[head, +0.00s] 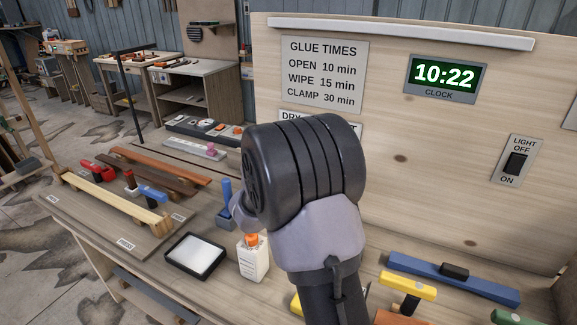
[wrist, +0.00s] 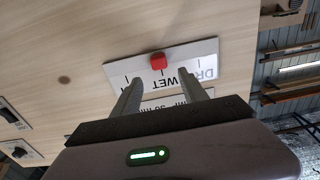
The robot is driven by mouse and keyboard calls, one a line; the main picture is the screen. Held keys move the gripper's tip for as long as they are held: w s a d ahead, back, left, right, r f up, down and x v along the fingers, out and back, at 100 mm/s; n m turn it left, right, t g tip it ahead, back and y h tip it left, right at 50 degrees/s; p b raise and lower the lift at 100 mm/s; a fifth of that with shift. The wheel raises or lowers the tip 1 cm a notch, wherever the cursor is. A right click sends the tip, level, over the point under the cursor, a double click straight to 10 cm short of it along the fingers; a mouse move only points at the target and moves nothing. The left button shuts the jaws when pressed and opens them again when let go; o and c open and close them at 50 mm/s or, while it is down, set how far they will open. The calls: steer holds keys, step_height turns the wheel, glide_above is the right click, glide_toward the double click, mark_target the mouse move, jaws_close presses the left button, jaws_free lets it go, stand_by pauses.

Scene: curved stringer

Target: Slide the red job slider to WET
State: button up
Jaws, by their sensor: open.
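The red job slider (wrist: 158,62) is a small red knob on a white label plate (wrist: 120,67) on the upright wooden board, in the wrist view. The plate reads DRY and WET, turned over in this view. The knob sits beside the word WET, left of DRY; I cannot tell if it is exactly on the WET mark. My gripper (wrist: 161,86) is open, its two fingers in front of the plate on either side of the knob, with no visible contact. In the head view my arm hides the knob and most of the plate (head: 293,115).
The board carries a glue times sign (head: 325,73), a clock (head: 443,77) and a light switch (head: 516,160). On the bench are a white glue bottle (head: 254,262), a black tray (head: 170,262), clamps and a blue bar (head: 425,272).

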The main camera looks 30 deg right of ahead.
steer(key=v, duration=0.9)
steer(key=shift+a+p, duration=0.3)
steer(key=shift+p, duration=0.1)
steer(key=shift+s, duration=0.15)
steer(key=w+a+r+n+t+y, duration=0.15)
steer(key=a+r+t+y, duration=0.25)
steer(key=a+y, duration=0.55)
steer(key=s+a+r+n+g+y, duration=0.1)
steer(key=s+a+n+y, duration=0.2)
steer(key=s+a+y, duration=0.55)
steer(key=s+a+f+n+g, duration=0.1)
steer(key=s+a+f+g, duration=0.1)
steer(key=s, duration=0.7)
steer(key=s+a+f+n+g, duration=0.2)
steer(key=s+a+f+g, duration=0.1)
steer(key=s, duration=0.7)
steer(key=shift+s+a+f+g+h, duration=0.25)
steer(key=shift+a+g+h, duration=0.05)
steer(key=shift+a+g, duration=0.35)
